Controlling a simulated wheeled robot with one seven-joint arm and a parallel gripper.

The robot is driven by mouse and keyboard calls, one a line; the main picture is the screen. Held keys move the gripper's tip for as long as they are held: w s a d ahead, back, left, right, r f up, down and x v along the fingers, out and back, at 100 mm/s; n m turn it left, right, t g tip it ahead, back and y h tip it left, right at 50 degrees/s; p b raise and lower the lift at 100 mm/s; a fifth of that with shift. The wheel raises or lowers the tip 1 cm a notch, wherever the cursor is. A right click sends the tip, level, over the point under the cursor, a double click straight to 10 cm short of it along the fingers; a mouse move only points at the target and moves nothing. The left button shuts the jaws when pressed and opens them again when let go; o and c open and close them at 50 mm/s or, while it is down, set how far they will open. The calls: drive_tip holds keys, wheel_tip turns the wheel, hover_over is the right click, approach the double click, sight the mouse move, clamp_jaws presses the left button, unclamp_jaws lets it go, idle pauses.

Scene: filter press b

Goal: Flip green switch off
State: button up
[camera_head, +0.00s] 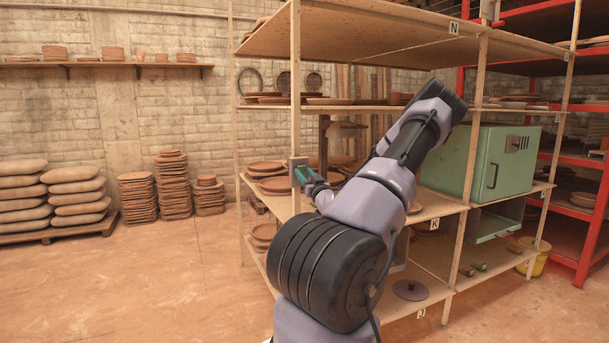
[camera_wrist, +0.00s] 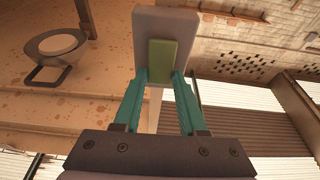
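The green switch (camera_wrist: 161,60) is a flat green rocker on a pale grey box (camera_wrist: 178,22), straight ahead in the wrist view. In the head view the grey box (camera_head: 296,162) is fixed to the front wooden post of the shelf. My gripper (camera_wrist: 160,76) has two teal fingers, parted, with their tips at the lower end of the green switch, one towards each side. I cannot tell whether they touch it. In the head view my gripper (camera_head: 301,177) is right at the box and hides most of the switch. Its on or off position is unclear.
The wooden shelf (camera_head: 375,45) holds clay plates (camera_head: 267,166) close behind the post. A green cabinet (camera_head: 503,165) stands on the shelf at the right. Stacks of tiles (camera_head: 173,185) and sacks (camera_head: 78,195) stand by the left wall. The floor at left is free.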

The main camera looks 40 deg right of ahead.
drive_tip(key=o, duration=0.4)
drive_tip(key=shift+c, duration=0.2)
drive_tip(key=shift+s, duration=0.1)
drive_tip(key=v, duration=1)
drive_tip(key=shift+s+f, duration=0.15)
drive_tip(key=shift+s, duration=0.15)
drive_tip(key=shift+w+a, duration=0.1)
drive_tip(key=shift+a, duration=0.05)
